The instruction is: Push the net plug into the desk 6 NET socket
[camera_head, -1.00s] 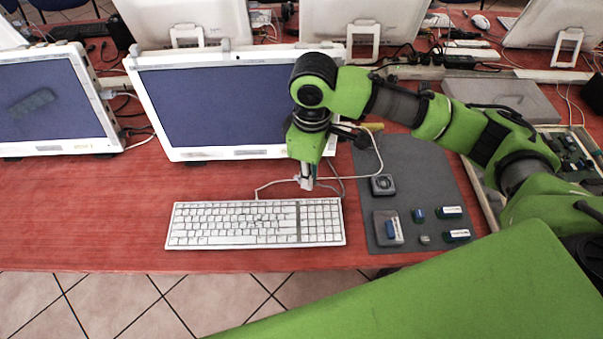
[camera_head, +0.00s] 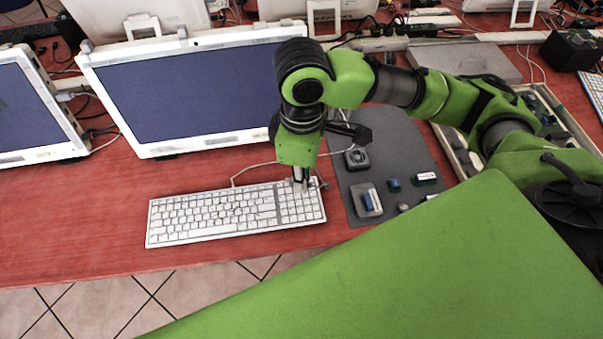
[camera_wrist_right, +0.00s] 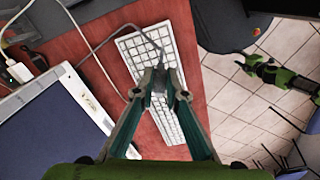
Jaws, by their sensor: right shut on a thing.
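My right gripper (camera_head: 301,184) points down over the right part of the white keyboard (camera_head: 222,213). In the right wrist view its fingers (camera_wrist_right: 160,78) are shut on a small dark grey plug (camera_wrist_right: 160,86), which I take to be the net plug. A grey cable (camera_wrist_right: 95,52) loops up and left beside the keyboard. I cannot tell whether the plug touches the keys. I cannot make out a socket marked desk 6 NET. A green and black arm end (camera_wrist_right: 265,70), seemingly my left gripper, hangs over the floor in the right wrist view; its fingers are too small to read.
A monitor (camera_head: 193,90) stands behind the keyboard. An open tray (camera_head: 462,160) lies farther right.

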